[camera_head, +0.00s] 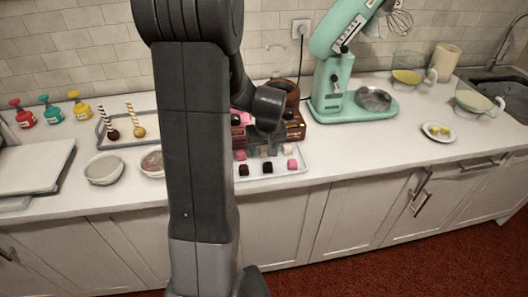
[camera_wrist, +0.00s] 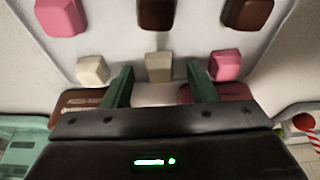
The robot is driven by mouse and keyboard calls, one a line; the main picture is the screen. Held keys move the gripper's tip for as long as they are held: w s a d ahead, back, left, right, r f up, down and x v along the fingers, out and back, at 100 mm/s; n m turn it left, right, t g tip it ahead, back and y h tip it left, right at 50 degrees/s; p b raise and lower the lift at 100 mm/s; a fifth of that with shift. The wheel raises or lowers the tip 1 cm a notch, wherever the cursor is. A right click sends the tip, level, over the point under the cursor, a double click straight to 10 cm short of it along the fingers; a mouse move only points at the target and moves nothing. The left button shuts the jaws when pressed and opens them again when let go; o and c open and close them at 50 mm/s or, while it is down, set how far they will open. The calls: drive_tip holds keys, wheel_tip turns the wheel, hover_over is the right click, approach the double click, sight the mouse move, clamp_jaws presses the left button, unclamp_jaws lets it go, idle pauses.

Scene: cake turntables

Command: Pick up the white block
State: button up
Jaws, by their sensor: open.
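Two white blocks stand on a white tray (camera_head: 306,170). In the wrist view one white block (camera_wrist: 158,67) is in the middle, between and just beyond the fingertips. The other white block (camera_wrist: 92,70) is to its left, outside the left finger; it also shows in the head view (camera_head: 287,149). My gripper (camera_wrist: 161,74) is open and empty, its two dark green fingers spread on either side of the middle block. I cannot tell the height of the fingers over the tray. In the head view my arm covers much of the gripper.
A pink block (camera_wrist: 225,65) stands close to the right finger. Another pink block (camera_wrist: 62,17) and two brown blocks (camera_wrist: 156,13) (camera_wrist: 247,13) form the other row. Boxes (camera_head: 293,125) stand behind the tray. A mint mixer (camera_head: 335,85) is to the right.

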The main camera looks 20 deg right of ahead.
sight(264, 156)
drive_tip(key=c, duration=1)
drive_tip(key=shift+c, duration=0.2)
wheel_tip(264, 156, up, 10)
drive_tip(key=shift+b, duration=0.35)
